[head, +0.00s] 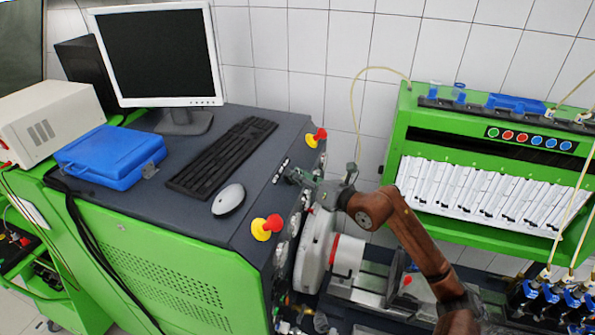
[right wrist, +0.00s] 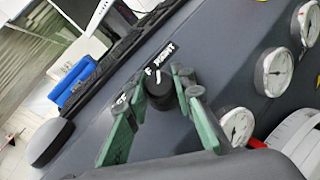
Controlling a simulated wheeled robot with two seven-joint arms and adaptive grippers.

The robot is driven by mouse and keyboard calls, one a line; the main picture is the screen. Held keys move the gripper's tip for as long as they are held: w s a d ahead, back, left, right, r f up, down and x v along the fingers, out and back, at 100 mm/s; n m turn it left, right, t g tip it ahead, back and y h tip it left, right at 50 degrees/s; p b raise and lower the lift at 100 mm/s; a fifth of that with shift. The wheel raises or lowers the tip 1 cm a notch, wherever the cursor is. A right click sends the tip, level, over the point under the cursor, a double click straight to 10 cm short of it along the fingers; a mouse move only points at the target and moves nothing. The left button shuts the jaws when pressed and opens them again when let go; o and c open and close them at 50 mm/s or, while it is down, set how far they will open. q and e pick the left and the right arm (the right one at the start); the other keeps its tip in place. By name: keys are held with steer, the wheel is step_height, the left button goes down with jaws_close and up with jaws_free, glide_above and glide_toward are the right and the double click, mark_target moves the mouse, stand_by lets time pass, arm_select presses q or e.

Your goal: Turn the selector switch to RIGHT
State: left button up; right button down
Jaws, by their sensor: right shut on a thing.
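The selector switch (right wrist: 160,92) is a dark round knob with a white mark on its top, on the dark sloped panel in the right wrist view. White lettering beside it reads RIGHT, with part of another word next to it. My right gripper (right wrist: 164,88) has its green fingers on either side of the knob and is shut on it. In the head view the right gripper (head: 302,180) is at the right edge of the dark console, and it hides the knob there. My left gripper is in neither view.
Round gauges (right wrist: 273,72) sit on the panel close to the gripper. Red knobs on yellow bases (head: 267,227) stand along the console edge. A keyboard (head: 222,157), a mouse (head: 228,199) and a blue case (head: 110,156) lie on the console top.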

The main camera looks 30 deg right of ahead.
steer(key=c, duration=1.6)
jaws_free()
steer(key=v, duration=1.2)
